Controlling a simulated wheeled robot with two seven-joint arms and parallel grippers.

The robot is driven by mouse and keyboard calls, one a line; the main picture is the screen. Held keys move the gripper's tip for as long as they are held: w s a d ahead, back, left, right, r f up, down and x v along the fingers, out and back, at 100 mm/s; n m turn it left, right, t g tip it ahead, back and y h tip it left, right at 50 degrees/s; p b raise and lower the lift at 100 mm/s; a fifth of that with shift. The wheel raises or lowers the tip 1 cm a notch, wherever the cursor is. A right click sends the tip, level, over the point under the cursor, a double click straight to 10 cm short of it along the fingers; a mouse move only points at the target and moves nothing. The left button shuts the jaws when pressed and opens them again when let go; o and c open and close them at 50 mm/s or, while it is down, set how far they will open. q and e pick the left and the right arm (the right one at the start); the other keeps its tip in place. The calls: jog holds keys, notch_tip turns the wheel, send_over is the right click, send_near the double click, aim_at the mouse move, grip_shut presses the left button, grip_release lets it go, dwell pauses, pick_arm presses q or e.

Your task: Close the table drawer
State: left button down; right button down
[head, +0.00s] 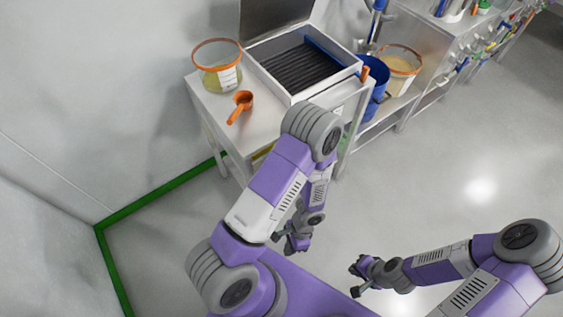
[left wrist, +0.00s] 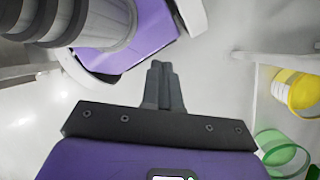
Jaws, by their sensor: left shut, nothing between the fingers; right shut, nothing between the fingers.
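The white table (head: 213,112) stands against the wall in the head view, with my left arm in front of much of its front side. I cannot make out the table drawer clearly in the head view, nor how far open it is. My left gripper (head: 291,243) is shut and empty, low in front of the table. In the left wrist view its fingers (left wrist: 159,68) are together, with pale floor beyond. A yellow tub (left wrist: 298,92) and a green tub (left wrist: 282,155) show at the right there, beside a pale edge. My right gripper (head: 356,279) is shut and empty over open floor.
On the table are an orange-rimmed clear tub (head: 218,70), an orange scoop (head: 241,104) and a box with a dark ribbed inside (head: 297,68). A blue container (head: 371,88) and another orange-rimmed tub (head: 400,66) stand to the right. The floor at right is clear.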

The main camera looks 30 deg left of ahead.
pick_arm(q)
jog(key=w+a+r+m+t+y, duration=0.4)
jog(key=w+a+r+m+y, duration=0.2)
jog(key=w+a+m+y, duration=0.25)
jog(key=w+d+r+m+t+y, duration=0.2)
jog(key=w+r+m+t+y, duration=0.25)
jog(key=w+r+t, duration=0.35)
jog(key=shift+m+g, duration=0.4)
jog(key=shift+g, duration=0.3)
jog(key=b+x, duration=0.1)
jog(key=x, duration=0.4)
jog(key=w+b+x, duration=0.1)
jog(key=x, duration=0.3)
jog(key=shift+w+a+f, duration=0.1)
jog(key=shift+a+f, duration=0.05)
jog(key=shift+w, duration=0.1)
